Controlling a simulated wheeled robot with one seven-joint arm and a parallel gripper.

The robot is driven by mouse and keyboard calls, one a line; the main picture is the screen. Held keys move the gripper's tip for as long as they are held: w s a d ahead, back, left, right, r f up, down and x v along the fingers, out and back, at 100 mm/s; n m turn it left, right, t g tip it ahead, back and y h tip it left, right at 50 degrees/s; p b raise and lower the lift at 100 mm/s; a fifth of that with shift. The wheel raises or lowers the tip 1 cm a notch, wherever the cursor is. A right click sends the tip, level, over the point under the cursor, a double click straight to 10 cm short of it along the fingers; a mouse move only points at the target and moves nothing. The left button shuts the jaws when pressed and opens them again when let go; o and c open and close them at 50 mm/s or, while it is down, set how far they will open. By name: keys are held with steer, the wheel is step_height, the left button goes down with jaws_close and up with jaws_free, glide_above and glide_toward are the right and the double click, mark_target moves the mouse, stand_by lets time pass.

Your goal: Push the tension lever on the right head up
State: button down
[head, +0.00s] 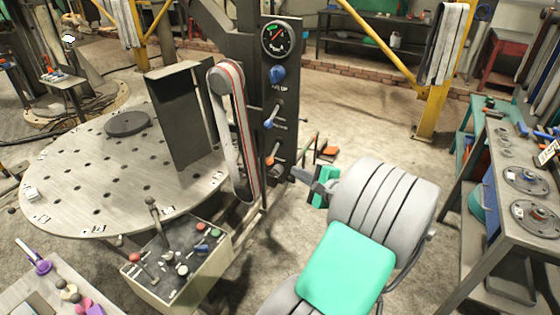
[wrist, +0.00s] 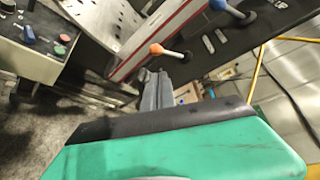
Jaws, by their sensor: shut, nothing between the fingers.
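The dark upright head panel (head: 279,95) carries a short lever with a blue end (head: 268,123) and, below it, one with an orange end (head: 271,159). Their labels are too small to read, so I cannot tell which is the tension lever. My gripper (head: 299,175) is shut and empty, to the right of the orange lever's lower end. In the wrist view its grey fingers (wrist: 155,84) sit just below the orange lever (wrist: 158,49) in the picture; contact cannot be made out. The blue lever (wrist: 222,6) is further up and right there.
A gauge (head: 279,39) and a blue knob (head: 278,74) sit higher on the panel. A belt loop (head: 240,130) runs along its left. A round perforated table (head: 90,175) and a control box (head: 180,265) stand left. A workbench (head: 510,190) is far right.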

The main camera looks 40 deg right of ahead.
mark_target(274, 152)
steer(key=p+x, duration=0.1)
steer(key=x, duration=0.9)
steer(key=shift+p, duration=0.4)
steer(key=shift+d, duration=0.1)
